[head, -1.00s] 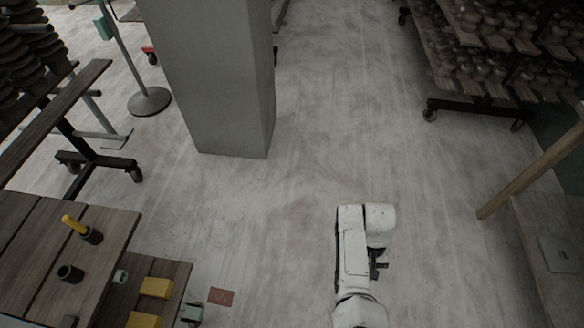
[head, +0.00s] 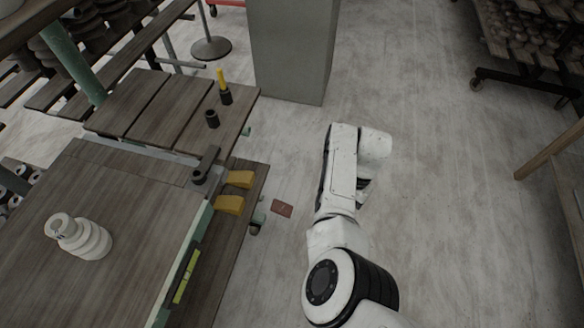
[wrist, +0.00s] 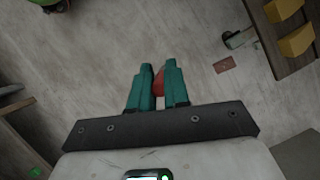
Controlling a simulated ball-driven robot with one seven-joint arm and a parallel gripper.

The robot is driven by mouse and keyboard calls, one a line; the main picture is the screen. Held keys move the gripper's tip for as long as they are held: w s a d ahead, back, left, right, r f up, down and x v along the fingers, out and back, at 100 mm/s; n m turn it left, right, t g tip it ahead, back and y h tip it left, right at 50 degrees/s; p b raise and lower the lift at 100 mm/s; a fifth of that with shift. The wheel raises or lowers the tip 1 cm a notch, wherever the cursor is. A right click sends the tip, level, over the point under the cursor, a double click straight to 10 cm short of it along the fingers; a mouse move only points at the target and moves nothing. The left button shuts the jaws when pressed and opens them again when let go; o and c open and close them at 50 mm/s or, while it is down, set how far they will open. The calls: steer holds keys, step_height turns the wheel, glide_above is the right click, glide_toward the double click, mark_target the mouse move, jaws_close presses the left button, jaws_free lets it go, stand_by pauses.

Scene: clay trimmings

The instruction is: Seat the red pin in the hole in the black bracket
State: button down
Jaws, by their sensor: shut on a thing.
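My gripper (wrist: 158,72) has its teal fingers shut on the red pin (wrist: 158,85) in the wrist view, over open floor. Only part of the pin shows between the fingers. In the head view my white arm hides most of the gripper and the pin does not show. A dark bracket-like piece (head: 208,160) lies on the left workbench, near its right edge, well to the left of my arm. It looks like the black bracket, with a round dark part at its near end. Its hole is too small to make out.
The workbench (head: 130,190) carries a white stacked form (head: 80,237), a dark cup (head: 212,119) and another with a yellow pin (head: 221,78). Yellow blocks (head: 240,179) sit on a lower shelf. A grey pillar (head: 292,50) stands behind.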

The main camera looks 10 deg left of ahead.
steer(key=w+a+r+m+t+y+b, duration=0.1)
steer(key=w+a+r+m, duration=0.2)
steer(key=a, duration=0.4)
steer(key=a+r+m+y+b, duration=0.1)
steer(key=a+r+m+b, duration=0.1)
steer(key=a+r, duration=0.35)
steer(key=s+a+r+m+t+b, duration=0.25)
steer(key=a+r+m, duration=0.35)
steer(key=a+r, duration=0.45)
steer(key=s+a+r+m+t+b, duration=0.2)
steer(key=s+a+r+m+b, duration=0.15)
steer(key=a+r+m, duration=0.5)
step_height(320, 180, down, 9)
steer(key=a+n+p, duration=0.1)
steer(key=a, duration=0.1)
steer(key=shift+s+a+n, duration=0.2)
steer(key=shift+s+n, duration=0.05)
steer(key=shift+n, duration=0.1)
steer(key=c, duration=1.1)
jaws_free()
steer(key=shift+r, duration=0.1)
